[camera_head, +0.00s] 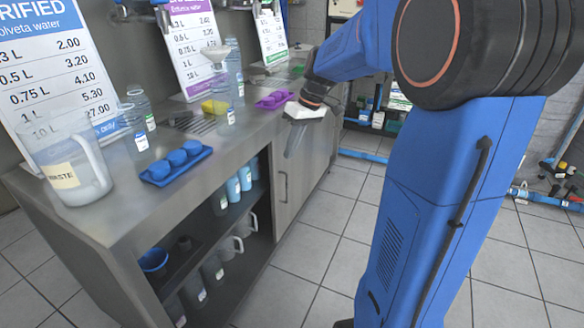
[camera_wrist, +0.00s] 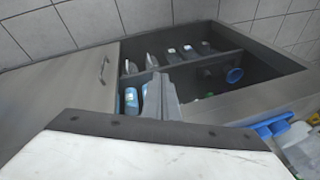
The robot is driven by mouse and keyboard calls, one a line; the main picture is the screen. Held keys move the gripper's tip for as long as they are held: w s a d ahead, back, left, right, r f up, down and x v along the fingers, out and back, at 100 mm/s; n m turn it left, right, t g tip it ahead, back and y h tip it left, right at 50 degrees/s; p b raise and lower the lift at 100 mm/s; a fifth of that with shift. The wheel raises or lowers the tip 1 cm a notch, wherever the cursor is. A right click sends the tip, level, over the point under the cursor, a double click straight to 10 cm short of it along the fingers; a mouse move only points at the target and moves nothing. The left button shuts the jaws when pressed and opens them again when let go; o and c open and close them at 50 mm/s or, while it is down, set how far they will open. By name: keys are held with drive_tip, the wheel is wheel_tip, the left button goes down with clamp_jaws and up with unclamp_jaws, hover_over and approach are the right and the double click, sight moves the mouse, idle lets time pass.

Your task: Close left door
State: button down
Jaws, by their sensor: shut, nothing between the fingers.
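The grey cabinet under the counter has an open left compartment (camera_head: 205,270), also seen in the wrist view (camera_wrist: 207,80). A flat grey door panel (camera_head: 296,190) with a bar handle (camera_head: 283,187) stands right of the opening. In the wrist view this panel (camera_wrist: 55,95) and its handle (camera_wrist: 102,69) are left of the opening. I cannot tell whether it is the left door; no other door panel shows clearly at the opening. My gripper (camera_head: 289,154) is shut and empty, pointing down in front of the counter edge. Its fingers (camera_wrist: 160,82) overlap the opening's edge in the wrist view.
Bottles (camera_head: 233,188) and jugs (camera_head: 245,225) fill the shelves. A waste jug (camera_head: 70,165), a blue tray of caps (camera_head: 176,165) and a purple tray (camera_head: 275,100) stand on the counter. The tiled floor (camera_head: 310,265) before the cabinet is clear.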

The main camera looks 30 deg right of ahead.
drive_tip(key=w+d+f+n+y, duration=0.1)
drive_tip(key=w+d+f+y, duration=0.1)
drive_tip(key=w+d+f, duration=0.65)
drive_tip(key=w+d+f+n+y, duration=0.2)
drive_tip(key=w+d+f, duration=0.4)
drive_tip(key=w+d, duration=0.55)
drive_tip(key=a+f, duration=0.7)
drive_tip(key=a, duration=0.2)
drive_tip(key=shift+s, duration=0.15)
